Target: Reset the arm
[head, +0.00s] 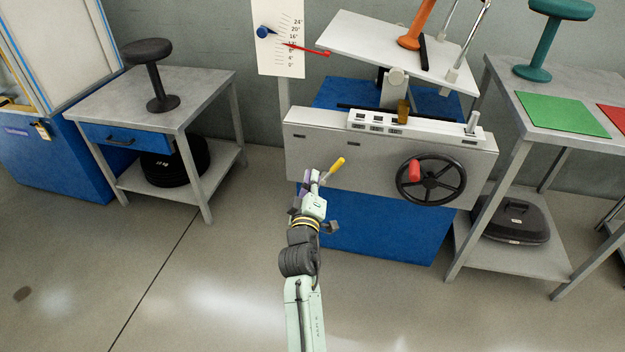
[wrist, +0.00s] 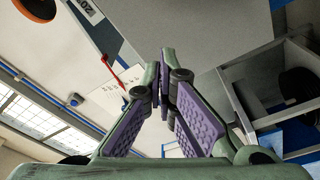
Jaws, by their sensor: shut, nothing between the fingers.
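My arm (head: 303,262) reaches forward from the bottom of the head view toward the grey test machine (head: 300,140). My gripper (head: 311,180) shows small in front of the machine's left front, close to a yellow-tipped lever (head: 337,164). I cannot tell whether they touch. In the wrist view my gripper (wrist: 163,72) has its purple-padded fingers brought together at the tips, with nothing between them. The machine carries a black handwheel (head: 450,184) with a red knob and a tilted white platform (head: 365,42) with an orange stool (head: 416,28) on it.
An angle scale (head: 279,45) with a red pointer stands behind the machine's left end. A left table (head: 200,88) holds a black stool (head: 151,70). A right table (head: 520,155) holds a teal stool (head: 546,42) and a green mat (head: 562,112).

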